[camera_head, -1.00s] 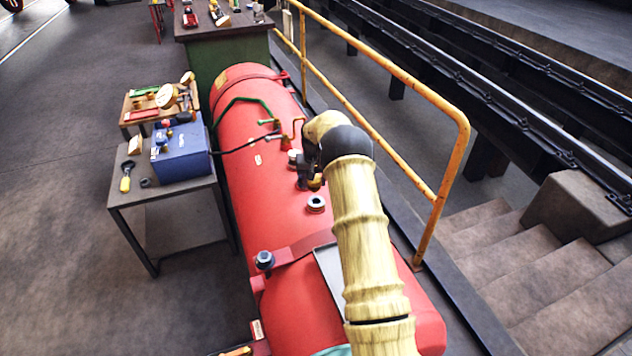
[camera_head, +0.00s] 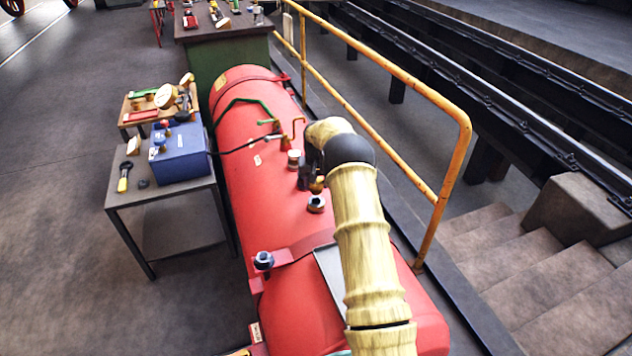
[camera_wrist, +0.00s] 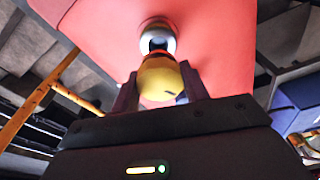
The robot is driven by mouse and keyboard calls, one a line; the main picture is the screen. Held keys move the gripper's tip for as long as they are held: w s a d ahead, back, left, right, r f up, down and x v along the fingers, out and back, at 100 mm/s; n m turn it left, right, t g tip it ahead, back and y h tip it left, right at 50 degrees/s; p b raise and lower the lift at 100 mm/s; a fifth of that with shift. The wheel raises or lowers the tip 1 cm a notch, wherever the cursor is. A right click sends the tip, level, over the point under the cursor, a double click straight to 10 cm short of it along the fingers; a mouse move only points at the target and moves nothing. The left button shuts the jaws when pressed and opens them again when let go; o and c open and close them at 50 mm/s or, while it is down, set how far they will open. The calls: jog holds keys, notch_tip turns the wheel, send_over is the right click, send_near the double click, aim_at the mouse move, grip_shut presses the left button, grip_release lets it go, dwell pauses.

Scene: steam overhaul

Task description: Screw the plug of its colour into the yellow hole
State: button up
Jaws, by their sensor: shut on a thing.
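My gripper (camera_wrist: 158,92) is shut on a yellow plug (camera_wrist: 160,80), with one dark finger on each side of its rounded head. The plug's dark shank points at a pale metal ring (camera_wrist: 158,36) on the red boiler. Shank and ring overlap in the wrist view; I cannot tell whether the shank is inside. In the head view my gripper (camera_head: 308,180) is low over the boiler top, partly hidden by my arm, with the gold plug (camera_head: 318,185) at it. A ringed fitting (camera_head: 317,204) sits just in front; no yellow marking is legible on it.
The red boiler (camera_head: 255,200) lies below my arm, with a pale-capped fitting (camera_head: 294,158) and pipes on top. A yellow railing (camera_head: 440,200) runs along its right. A table with a blue box (camera_head: 180,155) stands left. The floor at far left is clear.

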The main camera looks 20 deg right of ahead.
aim_at(316, 193)
jog(key=shift+f+b, duration=0.55)
jog(key=shift+f, duration=0.5)
jog(key=shift+f, duration=1.3)
dwell(1.6)
jog(key=o, duration=1.2)
jog(key=shift+c, duration=0.7)
jog(key=n+p, duration=0.1)
jog(key=n, duration=0.5)
jog(key=shift+y+p, duration=0.3)
jog(key=shift+y, duration=0.1)
jog(key=n, duration=0.3)
jog(key=n+y, duration=0.1)
jog(key=n, duration=0.2)
jog(key=shift+n+g, duration=0.3)
